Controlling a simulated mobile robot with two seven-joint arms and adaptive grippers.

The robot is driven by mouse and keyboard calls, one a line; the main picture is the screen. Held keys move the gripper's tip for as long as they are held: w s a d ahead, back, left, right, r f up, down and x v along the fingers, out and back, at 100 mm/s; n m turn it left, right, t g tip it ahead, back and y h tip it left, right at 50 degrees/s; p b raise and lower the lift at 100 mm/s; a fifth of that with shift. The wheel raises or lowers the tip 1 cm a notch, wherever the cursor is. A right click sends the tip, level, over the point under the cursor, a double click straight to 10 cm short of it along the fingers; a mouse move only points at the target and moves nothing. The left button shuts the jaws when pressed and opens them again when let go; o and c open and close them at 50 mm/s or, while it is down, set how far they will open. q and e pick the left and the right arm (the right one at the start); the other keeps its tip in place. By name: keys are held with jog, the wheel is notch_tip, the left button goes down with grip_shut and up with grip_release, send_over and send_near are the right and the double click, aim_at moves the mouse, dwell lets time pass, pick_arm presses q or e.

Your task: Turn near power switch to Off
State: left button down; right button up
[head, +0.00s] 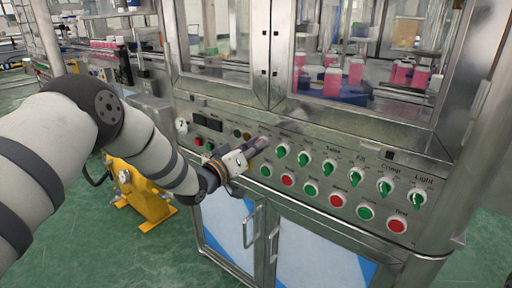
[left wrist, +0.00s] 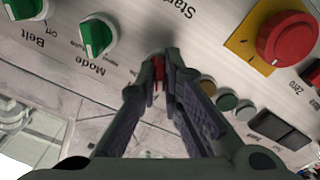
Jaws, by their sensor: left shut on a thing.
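My left gripper (head: 258,145) is at the machine's control panel, just left of the row of green knobs. In the left wrist view the gripper (left wrist: 157,62) has its fingertips closed together on a small red part, which looks like the power switch (left wrist: 158,73). Only a sliver of red shows between the fingers, so its angle and its label are hidden. In the head view the gripper covers this switch. My right gripper is in neither view.
Green Mode (left wrist: 97,36) and Belt knobs (left wrist: 24,8) sit beside the gripper. A red stop button (left wrist: 288,38) is on a yellow plate. More green knobs (head: 356,176) and red and green buttons (head: 337,200) run along the panel. Cabinet handles (head: 250,228) stick out below.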

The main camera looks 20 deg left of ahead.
pick_arm(q)
jog(key=c, duration=1.7)
grip_release()
jog(key=shift+f, duration=0.1)
jog(key=v, duration=1.2)
jog(key=s+d+f+g+y+p, duration=0.25)
jog(key=s+f+g, duration=0.65)
jog(key=s+f, duration=0.9)
jog(key=s+f+g+y, duration=0.1)
jog(key=s+f+g, duration=0.1)
jog(key=s, duration=0.8)
jog(key=s+f+m+g+y, duration=0.1)
jog(key=s+g, duration=0.4)
jog(key=s, duration=0.6)
jog(key=s+a+f+g+y, duration=0.1)
jog(key=s+f+g, duration=0.2)
jog(key=s, duration=0.8)
jog(key=shift+a+f+m+g+y+p, duration=0.1)
jog(key=shift+f+m+g+y+p, duration=0.25)
jog(key=shift+f, duration=0.2)
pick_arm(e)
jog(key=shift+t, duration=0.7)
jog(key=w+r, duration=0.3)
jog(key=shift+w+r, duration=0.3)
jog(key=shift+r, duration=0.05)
